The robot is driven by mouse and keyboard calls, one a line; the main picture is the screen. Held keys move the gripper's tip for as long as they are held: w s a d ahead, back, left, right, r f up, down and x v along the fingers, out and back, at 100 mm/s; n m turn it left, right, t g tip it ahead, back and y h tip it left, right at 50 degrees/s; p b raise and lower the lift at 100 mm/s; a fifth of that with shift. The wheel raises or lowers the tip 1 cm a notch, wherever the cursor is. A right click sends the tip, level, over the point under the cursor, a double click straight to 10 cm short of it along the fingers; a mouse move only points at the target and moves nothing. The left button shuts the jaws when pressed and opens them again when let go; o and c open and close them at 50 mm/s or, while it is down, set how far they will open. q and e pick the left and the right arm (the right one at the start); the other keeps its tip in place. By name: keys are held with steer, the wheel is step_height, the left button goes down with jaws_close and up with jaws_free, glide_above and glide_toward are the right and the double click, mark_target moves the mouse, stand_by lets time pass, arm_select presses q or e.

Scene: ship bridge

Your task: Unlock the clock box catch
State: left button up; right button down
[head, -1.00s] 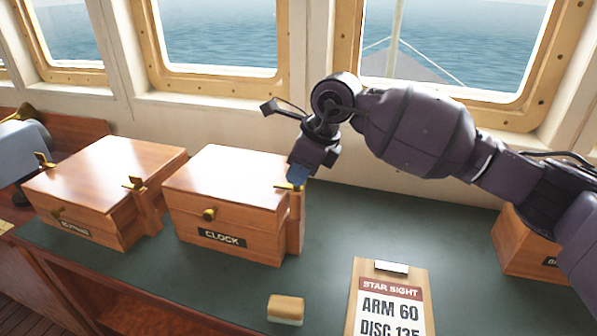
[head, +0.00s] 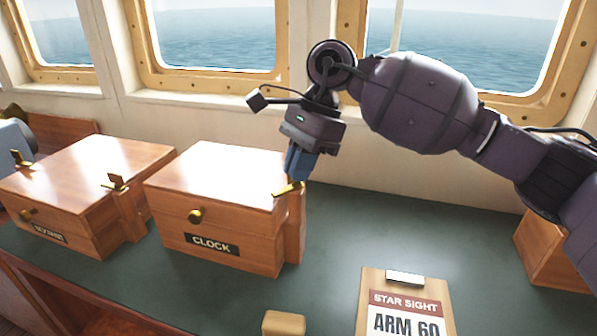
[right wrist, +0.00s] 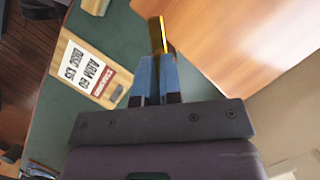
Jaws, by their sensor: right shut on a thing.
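The clock box (head: 230,205) is a closed wooden box with a brass knob and a "CLOCK" label on its front. Its brass catch (head: 286,190) sits at the top of a wooden post on the box's right side. My right gripper (head: 297,176) points down over the catch, its blue fingers close together. In the right wrist view, the fingers (right wrist: 155,62) are shut on the yellow brass catch (right wrist: 158,35), beside the wooden lid (right wrist: 245,40). The fingers cover part of the catch. My left gripper is out of view.
Another wooden box (head: 85,190) with brass catches stands to the left. A "STAR SIGHT" clipboard (head: 405,300) and a small wooden block (head: 284,323) lie in front. A further box (head: 550,250) is at the right. The green top between is clear.

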steer(key=n+b, duration=0.1)
steer(key=n+g+b, duration=0.1)
steer(key=shift+w+f+n+h, duration=0.15)
steer(key=shift+f+n+h, duration=0.15)
steer(key=shift+f+n, duration=0.1)
steer(key=shift+r+n+g+h+b, duration=0.1)
steer(key=shift+n+g+h+b, duration=0.2)
steer(key=shift+n+b, duration=0.75)
steer(key=shift+r+n+h+b, duration=0.15)
steer(key=shift+n+h+b, duration=0.35)
steer(key=shift+n, duration=0.65)
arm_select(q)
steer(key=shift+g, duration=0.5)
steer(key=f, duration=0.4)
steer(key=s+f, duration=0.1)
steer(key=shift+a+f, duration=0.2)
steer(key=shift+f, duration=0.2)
arm_select(e)
steer(key=shift+r+n, duration=0.1)
steer(key=shift+n, duration=0.2)
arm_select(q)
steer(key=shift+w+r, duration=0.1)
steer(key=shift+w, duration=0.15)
arm_select(e)
steer(key=shift+r, duration=0.1)
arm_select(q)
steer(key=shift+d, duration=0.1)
